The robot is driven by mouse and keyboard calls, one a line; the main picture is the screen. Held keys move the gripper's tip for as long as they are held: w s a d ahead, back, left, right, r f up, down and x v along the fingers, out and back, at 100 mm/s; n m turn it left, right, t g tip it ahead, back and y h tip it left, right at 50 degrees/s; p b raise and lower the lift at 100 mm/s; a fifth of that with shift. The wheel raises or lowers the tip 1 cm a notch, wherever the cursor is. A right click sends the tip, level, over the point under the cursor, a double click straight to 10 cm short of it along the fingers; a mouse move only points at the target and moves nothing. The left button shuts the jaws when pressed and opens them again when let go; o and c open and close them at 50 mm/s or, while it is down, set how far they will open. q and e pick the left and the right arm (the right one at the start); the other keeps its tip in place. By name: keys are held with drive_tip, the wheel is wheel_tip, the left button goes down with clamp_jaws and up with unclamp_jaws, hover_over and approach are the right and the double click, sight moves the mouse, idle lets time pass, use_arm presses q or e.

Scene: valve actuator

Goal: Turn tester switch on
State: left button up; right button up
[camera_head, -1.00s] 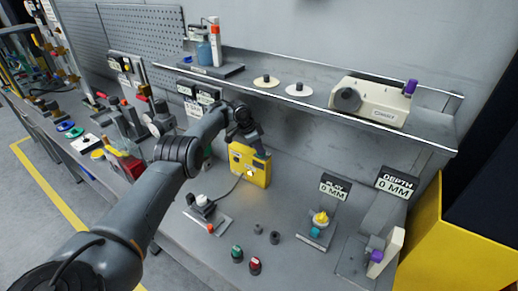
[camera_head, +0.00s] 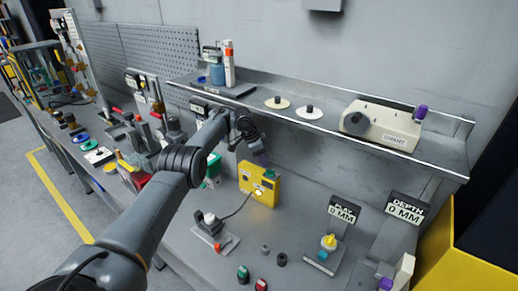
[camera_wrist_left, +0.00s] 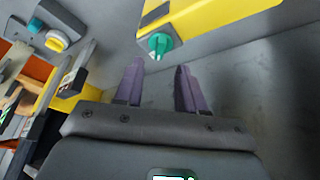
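The tester appears to be the yellow box (camera_head: 260,185) standing on the bench below the shelf, with a cable running from it. In the left wrist view, part of the yellow box (camera_wrist_left: 215,22) shows at the top, with a green knob-like switch (camera_wrist_left: 160,43) on it. My left gripper (camera_head: 262,159) is just above the box's top in the head view. In the left wrist view, its two purple fingers (camera_wrist_left: 157,66) are spread with nothing between them. The green knob is just beyond the fingertips, apart from them. My right gripper is not in view.
A shelf (camera_head: 320,117) overhangs the back of the bench, close to my left arm. A small device (camera_head: 210,222) with a white knob stands in front of the box. Green (camera_head: 243,274) and red (camera_head: 261,285) buttons and a yellow-knobbed fixture (camera_head: 328,243) are nearer the front.

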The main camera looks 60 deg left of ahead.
use_arm(q)
drive_tip(key=v, duration=0.5)
drive_tip(key=shift+d+r, duration=0.1)
idle(0.4)
